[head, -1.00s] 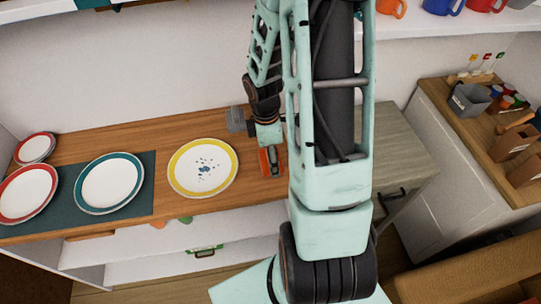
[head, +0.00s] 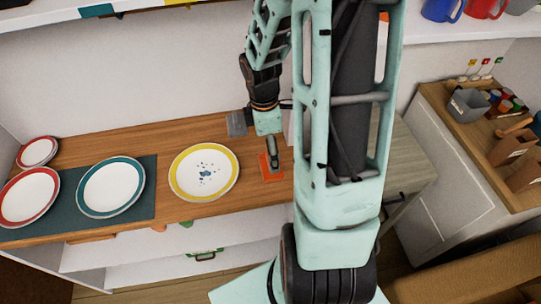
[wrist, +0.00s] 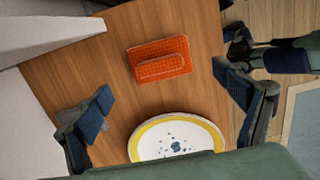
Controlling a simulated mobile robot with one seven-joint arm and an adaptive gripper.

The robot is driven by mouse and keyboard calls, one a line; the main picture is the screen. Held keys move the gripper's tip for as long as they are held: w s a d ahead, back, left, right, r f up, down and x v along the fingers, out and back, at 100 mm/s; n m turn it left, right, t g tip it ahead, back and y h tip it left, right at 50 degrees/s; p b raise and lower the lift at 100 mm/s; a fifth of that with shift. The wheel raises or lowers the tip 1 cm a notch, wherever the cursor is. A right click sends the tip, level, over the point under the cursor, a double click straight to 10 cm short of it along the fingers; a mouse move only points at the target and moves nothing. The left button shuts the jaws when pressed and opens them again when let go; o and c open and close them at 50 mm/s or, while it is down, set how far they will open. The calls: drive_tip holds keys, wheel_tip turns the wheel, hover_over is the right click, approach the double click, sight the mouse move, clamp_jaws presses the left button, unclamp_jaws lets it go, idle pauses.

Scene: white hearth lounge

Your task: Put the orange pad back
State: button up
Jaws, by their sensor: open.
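The orange pad (head: 271,172) lies flat on the wooden counter, right of a yellow-rimmed plate (head: 176,176). In the wrist view the pad (wrist: 184,61) shows whole, with a raised block on top, and nothing holds it. The plate (wrist: 138,150), with blue spots in its middle, is at the bottom of the wrist view. My gripper (wrist: 163,87) is open and empty, its two dark blue fingers wide apart. In the head view my gripper (head: 272,153) is above the pad and partly covers it.
A teal-rimmed plate (head: 86,201) and a red-rimmed plate (head: 8,207) are on a dark mat (head: 150,185) at the left. A small red-rimmed plate (head: 39,150) is behind them. Mugs stand on the shelf above. My arm hides the counter's right part.

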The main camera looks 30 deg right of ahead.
drive_tip(key=r, duration=0.5)
drive_tip(key=shift+a+r, duration=0.2)
drive_tip(key=shift+r, duration=0.2)
